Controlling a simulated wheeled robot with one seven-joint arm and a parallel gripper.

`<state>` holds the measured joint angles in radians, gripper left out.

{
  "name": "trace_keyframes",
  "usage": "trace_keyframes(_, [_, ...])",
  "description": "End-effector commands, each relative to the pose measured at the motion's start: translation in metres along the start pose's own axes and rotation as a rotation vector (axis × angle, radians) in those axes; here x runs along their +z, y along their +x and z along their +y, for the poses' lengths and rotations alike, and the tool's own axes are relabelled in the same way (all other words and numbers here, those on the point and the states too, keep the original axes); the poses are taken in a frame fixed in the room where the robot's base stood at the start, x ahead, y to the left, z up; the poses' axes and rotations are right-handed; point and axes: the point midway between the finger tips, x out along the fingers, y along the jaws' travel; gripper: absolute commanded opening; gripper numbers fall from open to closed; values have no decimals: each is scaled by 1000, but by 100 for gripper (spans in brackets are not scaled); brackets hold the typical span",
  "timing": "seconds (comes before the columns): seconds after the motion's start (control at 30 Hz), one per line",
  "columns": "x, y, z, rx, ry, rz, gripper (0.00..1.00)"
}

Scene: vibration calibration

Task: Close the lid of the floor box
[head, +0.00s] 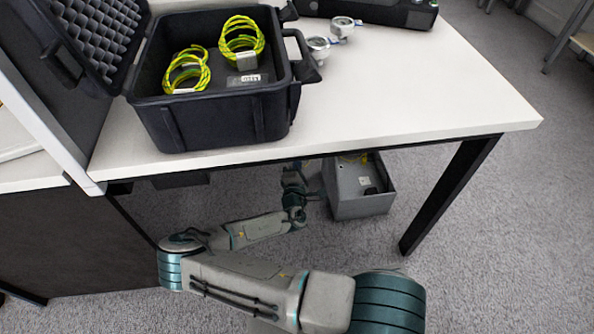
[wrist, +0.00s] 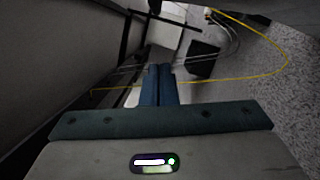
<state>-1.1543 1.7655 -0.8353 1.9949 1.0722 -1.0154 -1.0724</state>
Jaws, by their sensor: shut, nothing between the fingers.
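The floor box (head: 350,205) is a grey box on the carpet under the table, right of my arm's end in the head view. Its top is open on the visible side, and a small dark item with a pale label shows inside. The table edge hides its back part, and I cannot make out its lid. My gripper's two blue fingers (wrist: 157,85) are together and empty in the wrist view. In the head view my arm reaches under the table beside the box, and the fingertips are hidden. I cannot tell whether they touch the box.
The white table (head: 420,90) overhangs the box, and its black leg (head: 447,195) stands to the right. An open black case (head: 215,115) with yellow-green cable coils sits on top. A yellow cable (wrist: 245,77) curves across the wrist view. Carpet right of the leg is clear.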

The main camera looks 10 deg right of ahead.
Motion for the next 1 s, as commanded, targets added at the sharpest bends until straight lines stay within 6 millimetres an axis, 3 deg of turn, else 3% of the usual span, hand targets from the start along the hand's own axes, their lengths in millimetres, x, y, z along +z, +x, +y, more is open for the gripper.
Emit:
trace_keyframes(0.2, [1, 44, -2, 0, 1, 0, 0])
trace_keyframes(0.3, [18, 45, -1, 0, -2, 0, 0])
trace_keyframes(0.5, [34, 49, 0, 0, 2, 3, 0])
trace_keyframes(1.0, [36, 49, 2, -1, 9, 8, 0])
